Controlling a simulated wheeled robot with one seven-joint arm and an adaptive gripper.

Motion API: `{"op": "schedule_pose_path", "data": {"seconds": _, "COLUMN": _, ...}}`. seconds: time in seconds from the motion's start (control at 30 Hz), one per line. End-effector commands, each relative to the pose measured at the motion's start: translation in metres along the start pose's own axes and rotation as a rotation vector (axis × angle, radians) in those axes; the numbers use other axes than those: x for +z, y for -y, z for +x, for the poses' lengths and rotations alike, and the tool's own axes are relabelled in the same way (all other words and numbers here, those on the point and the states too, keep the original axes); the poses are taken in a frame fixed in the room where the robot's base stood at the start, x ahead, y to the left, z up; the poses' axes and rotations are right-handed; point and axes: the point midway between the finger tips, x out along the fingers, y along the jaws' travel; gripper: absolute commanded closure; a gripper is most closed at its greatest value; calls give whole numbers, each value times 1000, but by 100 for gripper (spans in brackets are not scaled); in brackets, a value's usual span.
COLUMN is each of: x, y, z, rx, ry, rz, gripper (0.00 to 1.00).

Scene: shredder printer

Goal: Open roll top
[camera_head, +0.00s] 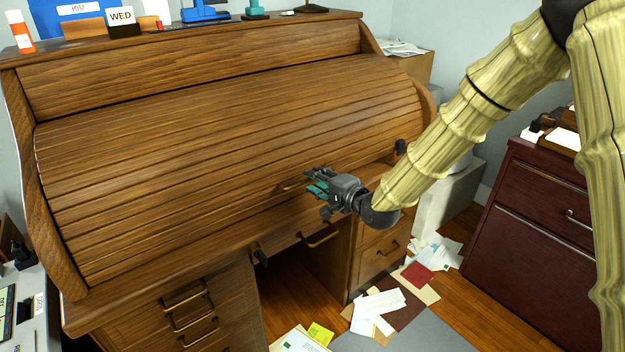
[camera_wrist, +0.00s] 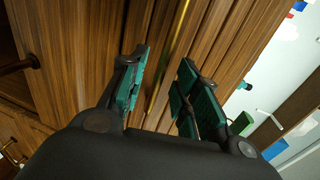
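The wooden roll top (camera_head: 220,130) is a slatted curved cover on the desk. It is down, covering the desk front. A thin brass handle (camera_head: 288,186) shows low on the roll top, just left of my gripper (camera_head: 316,186). My gripper is in front of the lower right part of the cover, with teal-padded fingers pointing at it. In the wrist view, my gripper (camera_wrist: 165,75) is open, its fingers apart. A brass strip (camera_wrist: 183,25), likely the handle, runs along the wood beyond the gap between them. I cannot tell whether the fingers touch it.
Brass-handled drawers (camera_head: 190,310) sit below the cover. Dark knobs (camera_head: 260,256) stick out at the desk's front. A dark red cabinet (camera_head: 535,235) stands at right. Papers (camera_head: 380,305) litter the floor. Small items, including a WED sign (camera_head: 121,18), stand on the desk's top shelf.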

Motion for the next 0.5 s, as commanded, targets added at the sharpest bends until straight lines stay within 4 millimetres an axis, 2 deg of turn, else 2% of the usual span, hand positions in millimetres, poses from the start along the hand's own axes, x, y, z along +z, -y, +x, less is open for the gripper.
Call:
{"op": "schedule_pose_path", "data": {"seconds": 0.2, "x": 0, "y": 0, "z": 20, "rx": 0, "ry": -1, "rz": -1, "gripper": 68}}
{"op": "schedule_pose_path", "data": {"seconds": 0.5, "x": 0, "y": 0, "z": 25, "rx": 0, "ry": -1, "rz": 0, "gripper": 68}}
